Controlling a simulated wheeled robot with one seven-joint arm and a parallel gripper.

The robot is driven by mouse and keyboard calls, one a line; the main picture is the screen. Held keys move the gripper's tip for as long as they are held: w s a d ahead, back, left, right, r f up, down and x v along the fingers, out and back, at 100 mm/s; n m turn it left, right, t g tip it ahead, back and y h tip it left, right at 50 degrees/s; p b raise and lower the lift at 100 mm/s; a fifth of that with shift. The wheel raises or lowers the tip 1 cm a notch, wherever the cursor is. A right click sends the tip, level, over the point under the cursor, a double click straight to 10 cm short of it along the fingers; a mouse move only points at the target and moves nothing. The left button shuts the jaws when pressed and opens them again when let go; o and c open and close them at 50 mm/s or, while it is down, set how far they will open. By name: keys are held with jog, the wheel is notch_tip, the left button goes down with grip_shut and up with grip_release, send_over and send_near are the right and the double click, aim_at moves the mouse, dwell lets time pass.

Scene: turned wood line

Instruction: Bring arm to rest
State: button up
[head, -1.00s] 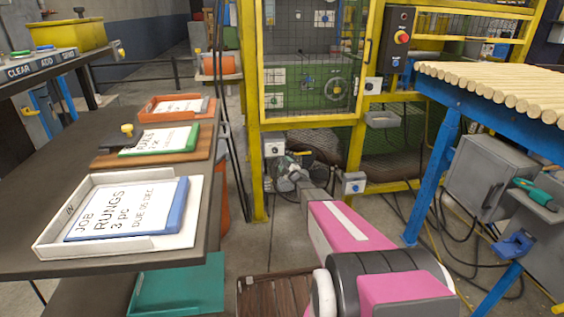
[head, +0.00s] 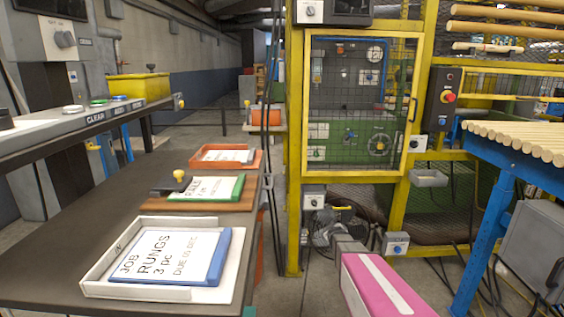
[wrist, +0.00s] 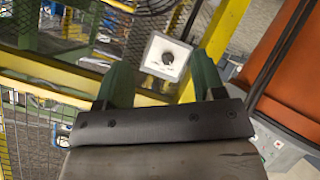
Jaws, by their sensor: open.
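My gripper shows in the wrist view (wrist: 160,82), its two green fingers spread apart with nothing between them. A grey box with a round black knob (wrist: 167,58) shows beyond the fingertips, apart from them as far as I can tell. In the head view my pink arm reaches forward at the bottom right, towards the foot of the yellow-framed cage (head: 296,225). The gripper's fingers are hard to make out there against the clutter.
A dark table (head: 60,235) at left bears a white tray (head: 98,275) with a blue-edged job card (head: 185,255), a green-edged card (head: 215,188) and an orange tray (head: 225,157). A blue-framed rack (head: 497,215) with wooden rods (head: 515,137) stands right. Cables hang by the cage.

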jog(key=s+a+r+m+g, duration=0.1)
jog(key=s+g, duration=0.3)
jog(key=s, duration=0.7)
jog(key=s+a+r+m+g, duration=0.2)
jog(key=s+a+m+g, duration=0.1)
jog(key=s, duration=0.8)
jog(key=s+a+r+m+g+y, duration=0.1)
jog(key=s+g, duration=0.4)
jog(key=s, duration=0.6)
jog(key=shift+a+r+m, duration=0.25)
jog(key=shift+a+m, duration=0.25)
jog(key=shift+a, duration=0.05)
